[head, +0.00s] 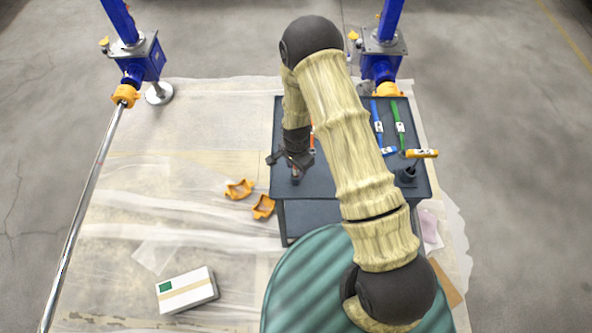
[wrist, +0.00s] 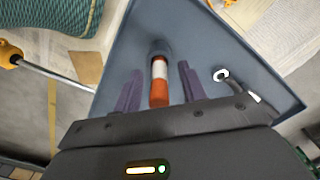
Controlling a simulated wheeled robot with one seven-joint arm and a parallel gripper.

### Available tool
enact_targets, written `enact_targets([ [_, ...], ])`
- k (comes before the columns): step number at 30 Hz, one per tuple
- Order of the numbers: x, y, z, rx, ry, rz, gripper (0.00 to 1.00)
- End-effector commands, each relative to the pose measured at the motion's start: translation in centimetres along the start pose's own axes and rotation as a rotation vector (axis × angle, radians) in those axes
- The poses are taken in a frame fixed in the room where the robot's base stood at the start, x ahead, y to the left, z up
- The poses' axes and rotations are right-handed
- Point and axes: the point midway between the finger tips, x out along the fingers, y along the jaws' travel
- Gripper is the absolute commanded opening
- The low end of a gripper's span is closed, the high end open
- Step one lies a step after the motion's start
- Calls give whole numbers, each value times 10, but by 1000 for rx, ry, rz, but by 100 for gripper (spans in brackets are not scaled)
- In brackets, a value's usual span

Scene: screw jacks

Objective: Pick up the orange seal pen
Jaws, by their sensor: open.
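An orange and white cylinder, which I take for the orange seal pen (wrist: 159,82), shows in the middle of the wrist view, with a dark rounded part at its far end. My gripper (wrist: 160,72) is open, with one dark purple finger on each side of the pen and a visible gap on both sides. In the head view my gripper (head: 291,161) is over the left part of the dark table (head: 306,217). My arm and gripper hide much of that area, so I cannot make out the pen there.
Blue (head: 377,118) and green (head: 399,122) strips with white tags lie on the table's right side. An orange and white item (head: 422,153) is near a black holder (head: 408,175). Orange brackets (head: 238,189) and a white box (head: 187,290) lie on the floor sheeting.

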Motion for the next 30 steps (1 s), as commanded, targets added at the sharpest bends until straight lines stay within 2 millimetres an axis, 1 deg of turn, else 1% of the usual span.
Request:
enact_targets([
  [5, 0, -1, 1, -3, 0, 0, 42],
  [6, 0, -1, 1, -3, 0, 0, 40],
  [8, 0, 0, 1, -2, 0, 0, 28],
  [12, 0, 0, -1, 2, 0, 0, 0],
  [23, -2, 0, -1, 3, 0, 0, 0],
  [26, -8, 0, -2, 3, 1, -1, 0],
  [30, -23, -1, -1, 2, 3, -3, 0],
])
